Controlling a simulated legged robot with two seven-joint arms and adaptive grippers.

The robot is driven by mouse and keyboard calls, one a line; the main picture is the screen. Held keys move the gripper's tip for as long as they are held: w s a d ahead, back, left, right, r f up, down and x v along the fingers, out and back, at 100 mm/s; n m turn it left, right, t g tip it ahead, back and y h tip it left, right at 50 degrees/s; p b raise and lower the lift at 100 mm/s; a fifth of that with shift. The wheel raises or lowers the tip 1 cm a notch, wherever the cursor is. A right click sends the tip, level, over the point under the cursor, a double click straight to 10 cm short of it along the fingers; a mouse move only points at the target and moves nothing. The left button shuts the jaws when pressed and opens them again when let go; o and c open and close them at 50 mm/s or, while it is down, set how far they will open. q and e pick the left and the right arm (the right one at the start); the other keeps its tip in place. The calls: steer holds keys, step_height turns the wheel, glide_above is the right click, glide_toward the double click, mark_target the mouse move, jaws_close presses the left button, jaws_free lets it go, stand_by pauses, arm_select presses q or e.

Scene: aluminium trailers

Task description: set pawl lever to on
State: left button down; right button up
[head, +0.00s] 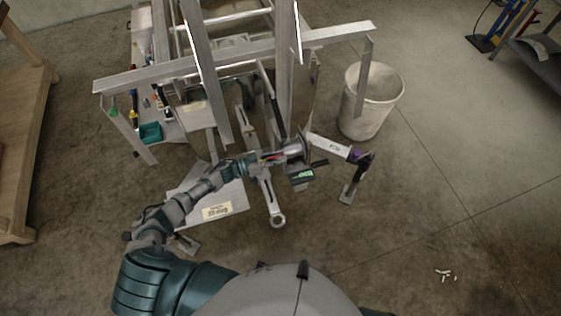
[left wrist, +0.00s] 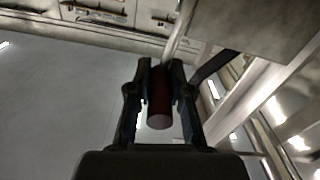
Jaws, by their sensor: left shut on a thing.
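A dark red cylindrical grip on a thin metal rod (left wrist: 159,98) sits between the fingers of my left gripper (left wrist: 161,80) in the left wrist view. I take this grip to be the pawl lever's handle, and the gripper is shut on it. In the head view my left gripper (head: 261,158) reaches from the lower left to the winch area at the trailer's front, where a small red part (head: 273,156) shows beside a round grey drum (head: 293,149). The lever's on or off position cannot be read. My right gripper is not in view.
Trailer frame bars (head: 240,55) rise above the work spot. A white bucket (head: 385,87) stands to the right. A small device with a green display (head: 303,175) and a labelled arm (head: 329,146) are close to the gripper. A wooden bench (head: 22,130) stands left. Floor at lower right is mostly clear.

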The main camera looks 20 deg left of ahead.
arm_select(q)
steer(key=shift+w+a+f+n+b, duration=0.1)
steer(key=shift+w+a+n+b, duration=0.1)
steer(key=shift+w+a+n, duration=0.25)
steer(key=shift+w+a+n+b, duration=0.2)
steer(key=shift+w+a+n, duration=0.1)
steer(key=shift+w+n, duration=0.35)
steer(key=shift+w+a+f+n+b, duration=0.1)
steer(key=shift+w+a+n+b, duration=0.1)
steer(key=shift+w+a+n, duration=0.25)
steer(key=shift+w+r, duration=0.1)
steer(key=shift+w, duration=0.1)
steer(key=c, duration=1.1)
jaws_free()
steer(key=shift+w, duration=0.1)
steer(key=shift+o, duration=0.2)
steer(key=v, duration=1.2)
